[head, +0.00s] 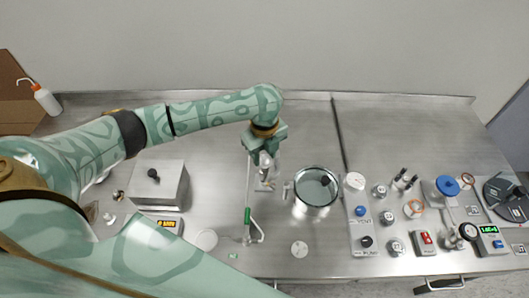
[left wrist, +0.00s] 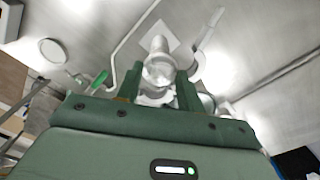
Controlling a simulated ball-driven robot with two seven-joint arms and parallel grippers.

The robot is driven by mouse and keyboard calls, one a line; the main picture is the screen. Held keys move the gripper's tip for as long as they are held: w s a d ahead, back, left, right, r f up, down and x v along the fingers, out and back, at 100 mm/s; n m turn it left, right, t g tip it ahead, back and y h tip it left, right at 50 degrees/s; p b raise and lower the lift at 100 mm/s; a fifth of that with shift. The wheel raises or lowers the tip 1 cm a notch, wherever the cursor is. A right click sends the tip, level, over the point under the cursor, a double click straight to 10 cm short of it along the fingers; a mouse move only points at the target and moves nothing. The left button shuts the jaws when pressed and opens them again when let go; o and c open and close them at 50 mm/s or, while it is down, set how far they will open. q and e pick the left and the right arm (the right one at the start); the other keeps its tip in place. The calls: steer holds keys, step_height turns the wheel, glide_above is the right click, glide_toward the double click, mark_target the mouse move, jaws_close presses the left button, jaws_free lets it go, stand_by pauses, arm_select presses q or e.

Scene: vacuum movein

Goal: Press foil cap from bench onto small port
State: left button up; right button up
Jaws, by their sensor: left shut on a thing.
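My left gripper (head: 266,168) is over the middle of the steel bench, left of the round metal chamber (head: 316,206). In the left wrist view its two green fingers (left wrist: 159,88) are shut on a shiny silver-white piece (left wrist: 157,66) with a rounded end; it looks like the foil cap, but I cannot be sure. A small stub (head: 287,189) shows on the chamber's left side, apart from the gripper; whether this is the small port I cannot tell. A pale square (left wrist: 160,36) lies on the bench beyond the held piece. My right gripper is not in view.
A steel box (head: 158,183) is on the left. A valve panel (head: 362,236), gauges and a blue-capped jar (head: 447,186) crowd the right.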

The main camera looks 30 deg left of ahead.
arm_select(q)
steer(key=shift+f, duration=0.3)
stand_by(0.5)
steer(key=o, duration=1.3)
steer(key=shift+r, duration=0.1)
steer(key=shift+r, duration=0.35)
step_height(320, 180, up, 15)
steer(key=p, duration=0.5)
steer(key=shift+r, duration=0.2)
steer(key=shift+s+a+f, duration=0.1)
steer(key=shift+a, duration=0.05)
